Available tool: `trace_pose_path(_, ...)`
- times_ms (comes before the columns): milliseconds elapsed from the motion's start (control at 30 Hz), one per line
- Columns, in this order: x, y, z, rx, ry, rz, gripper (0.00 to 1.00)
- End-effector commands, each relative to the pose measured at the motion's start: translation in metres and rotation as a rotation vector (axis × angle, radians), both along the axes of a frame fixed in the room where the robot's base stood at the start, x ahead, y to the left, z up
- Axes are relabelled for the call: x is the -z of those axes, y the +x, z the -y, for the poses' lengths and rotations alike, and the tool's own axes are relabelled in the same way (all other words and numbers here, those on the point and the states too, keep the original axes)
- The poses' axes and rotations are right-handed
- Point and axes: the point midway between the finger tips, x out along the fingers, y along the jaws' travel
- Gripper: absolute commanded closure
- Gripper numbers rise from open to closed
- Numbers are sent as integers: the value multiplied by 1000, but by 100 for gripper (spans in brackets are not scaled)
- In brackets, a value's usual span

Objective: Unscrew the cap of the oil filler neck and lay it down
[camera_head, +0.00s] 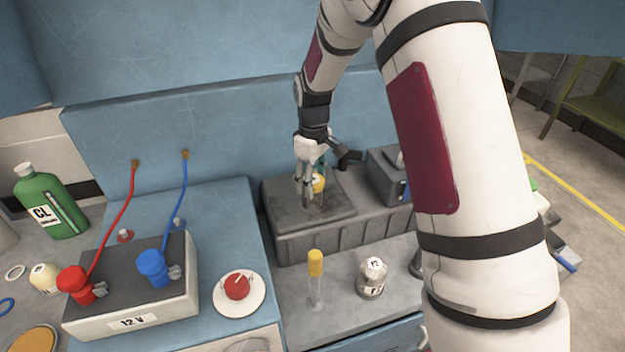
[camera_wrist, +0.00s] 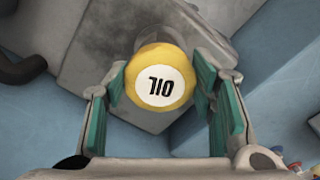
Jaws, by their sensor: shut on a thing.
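The yellow oil cap (camera_wrist: 160,62) has a white disc marked OIL and sits between the two green-padded fingers of my gripper (camera_wrist: 160,95) in the wrist view. In the head view the cap (camera_head: 319,183) shows at the top of the grey engine block (camera_head: 285,238), with my gripper (camera_head: 312,185) pointing down around it. My gripper is shut on the cap.
A 12 V battery (camera_head: 135,322) with red and blue clamps stands at left. A green bottle (camera_head: 50,205) is far left.

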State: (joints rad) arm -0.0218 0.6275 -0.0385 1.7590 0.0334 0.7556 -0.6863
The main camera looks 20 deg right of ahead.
Motion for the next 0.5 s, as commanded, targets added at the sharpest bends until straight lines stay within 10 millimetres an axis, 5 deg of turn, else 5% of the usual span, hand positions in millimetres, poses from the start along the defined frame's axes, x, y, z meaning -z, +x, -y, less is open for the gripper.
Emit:
trace_pose_path(333,1,0,0,-36,0,0,76)
trace_pose_path(500,2,1,1,-232,2,0,76)
